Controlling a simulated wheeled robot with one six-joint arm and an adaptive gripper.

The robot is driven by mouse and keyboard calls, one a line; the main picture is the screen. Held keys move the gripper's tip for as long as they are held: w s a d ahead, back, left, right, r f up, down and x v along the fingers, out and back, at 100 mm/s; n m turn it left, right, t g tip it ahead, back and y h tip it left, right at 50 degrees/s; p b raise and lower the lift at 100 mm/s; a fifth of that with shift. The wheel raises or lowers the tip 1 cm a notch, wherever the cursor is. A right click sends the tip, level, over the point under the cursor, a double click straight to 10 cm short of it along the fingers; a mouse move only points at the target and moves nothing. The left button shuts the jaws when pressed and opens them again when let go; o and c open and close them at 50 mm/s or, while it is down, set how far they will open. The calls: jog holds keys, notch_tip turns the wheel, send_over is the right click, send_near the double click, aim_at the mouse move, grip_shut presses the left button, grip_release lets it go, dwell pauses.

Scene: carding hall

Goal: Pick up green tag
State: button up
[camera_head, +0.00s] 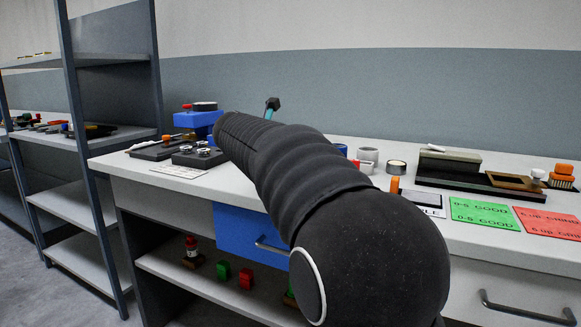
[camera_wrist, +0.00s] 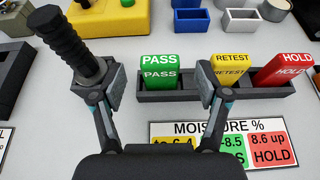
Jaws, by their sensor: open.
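The green tag (camera_wrist: 160,70), marked PASS, stands in a dark rack (camera_wrist: 192,96) in the wrist view, at the rack's left end. My gripper (camera_wrist: 161,84) is open, with one finger in the picture to the left of the green tag and the other to its right. Neither finger visibly holds it. The exact gap in depth between fingers and tag is hard to tell. In the head view my dark arm covers the middle of the bench, and the rack and tag are hidden.
A yellow RETEST tag (camera_wrist: 231,68) and red HOLD tag (camera_wrist: 285,68) share the rack, right of the green one. A black ribbed handle (camera_wrist: 66,42) rises close by my left finger. A moisture card (camera_wrist: 225,142) lies in front. Blue (camera_wrist: 190,22) and white (camera_wrist: 240,21) bins stand behind.

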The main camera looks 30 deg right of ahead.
jog(key=x, duration=0.3)
jog(key=shift+w+d+f, duration=0.1)
jog(key=shift+d+f, duration=0.1)
jog(key=c, duration=1.2)
jog(key=shift+c, duration=0.2)
